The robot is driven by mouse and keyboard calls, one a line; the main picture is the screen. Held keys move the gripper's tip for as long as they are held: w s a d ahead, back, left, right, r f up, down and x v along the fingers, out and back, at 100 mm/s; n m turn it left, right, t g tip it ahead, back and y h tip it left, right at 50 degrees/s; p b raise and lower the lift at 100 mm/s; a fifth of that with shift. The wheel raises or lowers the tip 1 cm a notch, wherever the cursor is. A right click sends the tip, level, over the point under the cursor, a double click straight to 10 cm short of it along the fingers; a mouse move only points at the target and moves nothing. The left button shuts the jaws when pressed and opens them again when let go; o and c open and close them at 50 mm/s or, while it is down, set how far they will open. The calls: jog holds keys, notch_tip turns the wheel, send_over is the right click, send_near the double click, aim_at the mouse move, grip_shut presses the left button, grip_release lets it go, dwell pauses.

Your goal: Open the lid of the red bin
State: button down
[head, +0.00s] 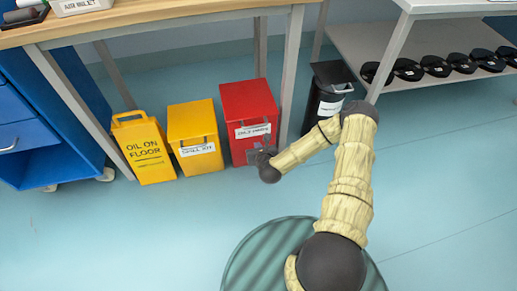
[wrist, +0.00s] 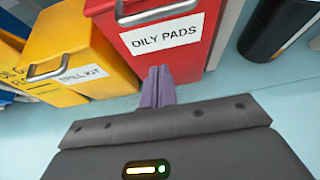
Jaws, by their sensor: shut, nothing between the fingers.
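The red bin (head: 248,103) stands under the workbench in the head view, between a yellow bin and a black bin. Its lid looks closed. In the wrist view the red bin (wrist: 195,62) shows a white label reading "OILY PADS" and a metal handle (wrist: 158,13) above the label. My gripper (head: 264,152) is in front of the bin's lower front in the head view. In the wrist view its purple fingers (wrist: 158,76) are together and empty, seen below the label and the handle. I cannot tell whether the fingertips touch the bin's front.
A yellow spill kit bin (head: 194,136) stands left of the red bin, and a yellow "OIL ON FLOOR" stand (head: 144,150) beyond it. A black bin (head: 325,98) is on the right. The workbench (head: 165,14) overhangs, with a leg (head: 291,75) close by. The front floor is clear.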

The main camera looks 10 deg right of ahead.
jog(key=w+b, duration=0.3)
jog(key=w, duration=0.3)
jog(key=shift+w+a+r, duration=0.15)
jog(key=shift+w+r, duration=0.15)
jog(key=shift+r, duration=0.1)
